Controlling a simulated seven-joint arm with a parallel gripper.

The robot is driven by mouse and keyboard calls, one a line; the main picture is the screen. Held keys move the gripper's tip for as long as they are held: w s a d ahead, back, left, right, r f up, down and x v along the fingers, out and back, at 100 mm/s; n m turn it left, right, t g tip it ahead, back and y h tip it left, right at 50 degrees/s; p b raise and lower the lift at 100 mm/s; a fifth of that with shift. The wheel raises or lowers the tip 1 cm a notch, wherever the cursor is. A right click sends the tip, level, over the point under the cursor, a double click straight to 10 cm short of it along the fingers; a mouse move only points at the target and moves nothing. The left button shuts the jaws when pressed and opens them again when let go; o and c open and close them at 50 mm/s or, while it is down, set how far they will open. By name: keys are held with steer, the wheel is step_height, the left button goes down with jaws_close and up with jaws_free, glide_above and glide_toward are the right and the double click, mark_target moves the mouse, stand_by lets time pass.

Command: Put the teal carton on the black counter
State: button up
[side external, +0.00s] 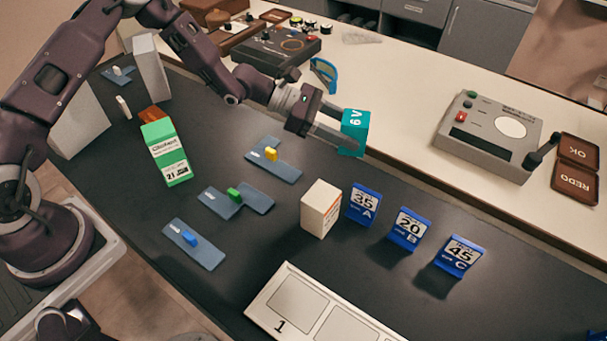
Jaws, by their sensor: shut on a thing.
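The teal carton (354,132) is a small box marked "6 V". It shows in the side external view near the line where the black counter meets the white bench. My gripper (340,133) is shut on the teal carton. The carton appears to be held above the surface, but its exact height is hard to tell. The black counter (130,230) fills the middle and front of the view. The far side of the carton is hidden.
On the black counter stand a green-and-white carton (166,153), a white box (320,208) and blue signs A (362,205), B (409,230) and C (458,257). Blue plates with coloured pieces (272,160) lie left of the white box. A grey device (487,137) stands on the white bench (415,90).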

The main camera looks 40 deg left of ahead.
step_height(320, 180, down, 9)
steer(key=shift+f, duration=0.15)
steer(key=o, duration=1.5)
steer(key=shift+f, duration=0.1)
